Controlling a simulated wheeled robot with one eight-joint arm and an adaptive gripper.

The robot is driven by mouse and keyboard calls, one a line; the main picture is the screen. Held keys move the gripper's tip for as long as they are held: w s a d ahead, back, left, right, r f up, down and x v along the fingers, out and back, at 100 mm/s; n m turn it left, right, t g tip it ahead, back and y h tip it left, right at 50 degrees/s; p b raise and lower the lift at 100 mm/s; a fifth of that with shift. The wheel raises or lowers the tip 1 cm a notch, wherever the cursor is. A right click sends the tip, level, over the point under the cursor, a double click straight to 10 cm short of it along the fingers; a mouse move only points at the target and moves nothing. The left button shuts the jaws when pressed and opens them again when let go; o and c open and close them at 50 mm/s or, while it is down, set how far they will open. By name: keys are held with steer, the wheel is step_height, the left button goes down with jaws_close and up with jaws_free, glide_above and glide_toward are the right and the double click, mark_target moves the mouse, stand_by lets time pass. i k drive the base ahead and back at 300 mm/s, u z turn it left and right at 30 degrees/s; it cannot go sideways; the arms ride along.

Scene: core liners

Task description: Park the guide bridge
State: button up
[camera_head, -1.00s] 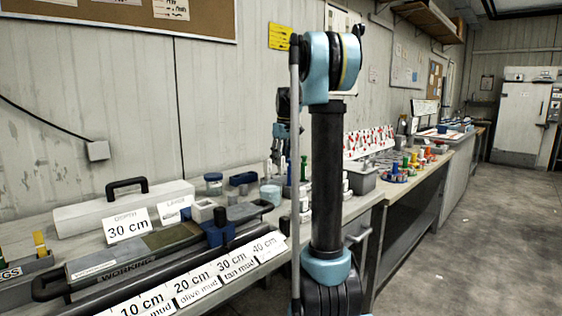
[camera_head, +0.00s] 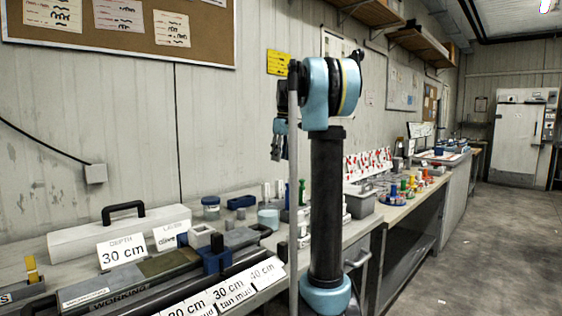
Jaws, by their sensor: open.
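A blue saddle-like block with a dark upright knob, which looks like the guide bridge (camera_head: 216,256), stands across the long dark liner and its grey-green tray on the bench. My gripper (camera_head: 276,154) hangs fingers down in front of the wall, behind my arm's dark upright link. It is open, small in view and apart from the bridge, up and to its right. Nothing shows between its fingers. A white card reading "30 cm" (camera_head: 122,252) stands behind the tray. Depth labels (camera_head: 232,290) run along the front of the liner.
A long white case with a black handle (camera_head: 78,237) lies at the back left. Blue-lidded jars (camera_head: 211,208) and small blocks stand behind the bridge. A grey bin (camera_head: 360,203) and coloured pieces (camera_head: 408,187) are farther right. The floor (camera_head: 470,260) is clear.

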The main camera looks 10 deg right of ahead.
mark_target(208, 244)
steer(key=k, duration=1)
